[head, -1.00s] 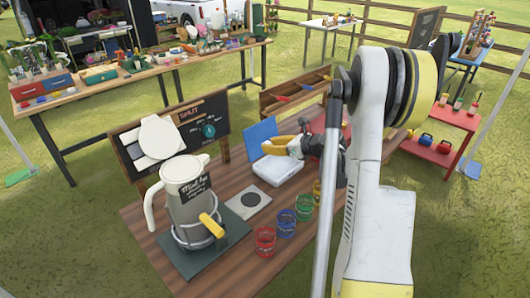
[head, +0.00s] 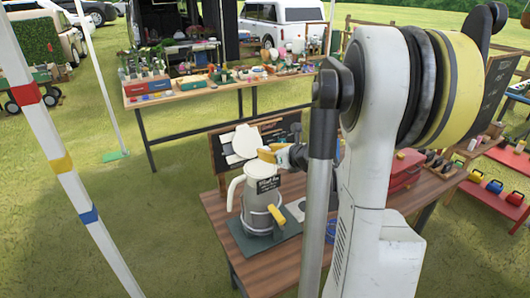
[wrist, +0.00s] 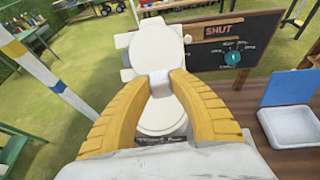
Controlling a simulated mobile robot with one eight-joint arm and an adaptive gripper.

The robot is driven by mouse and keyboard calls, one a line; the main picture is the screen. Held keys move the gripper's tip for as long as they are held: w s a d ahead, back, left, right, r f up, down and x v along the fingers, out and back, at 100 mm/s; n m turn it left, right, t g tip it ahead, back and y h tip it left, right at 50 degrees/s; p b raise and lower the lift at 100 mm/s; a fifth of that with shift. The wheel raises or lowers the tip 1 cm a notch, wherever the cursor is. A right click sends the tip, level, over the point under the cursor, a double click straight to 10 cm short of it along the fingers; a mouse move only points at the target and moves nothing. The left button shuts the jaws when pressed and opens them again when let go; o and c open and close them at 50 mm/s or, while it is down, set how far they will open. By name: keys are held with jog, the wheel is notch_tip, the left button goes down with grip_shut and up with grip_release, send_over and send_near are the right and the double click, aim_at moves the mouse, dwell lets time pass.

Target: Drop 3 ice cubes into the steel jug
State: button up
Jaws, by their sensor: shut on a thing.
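My gripper (wrist: 160,88) has yellow fingers shut on a small pale grey ice cube (wrist: 160,80). In the head view my gripper (head: 266,154) is above the steel jug (head: 261,212), near its mouth. The jug stands upright, with a white handle, a dark label and a yellow lever. Its white lid (wrist: 156,48) is raised behind the mouth; it also shows in the head view (head: 246,141). In the wrist view the pale round jug top (wrist: 162,120) lies below the cube, partly hidden by my fingers. The jug's contents are hidden.
An open white box (wrist: 290,126) with a blue lid (wrist: 292,86) stands right of the jug. A dark board (wrist: 232,40) marked SHUT with a dial stands behind. A striped pole (head: 60,150) rises at the left. My arm hides the table's middle.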

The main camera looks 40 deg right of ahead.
jog(key=shift+f+b, duration=1.85)
jog(key=shift+f, duration=0.95)
jog(key=o, duration=0.9)
jog(key=shift+s+r, duration=0.1)
jog(key=v, duration=1.1)
jog(key=shift+s+r, duration=0.2)
jog(key=shift+s, duration=0.15)
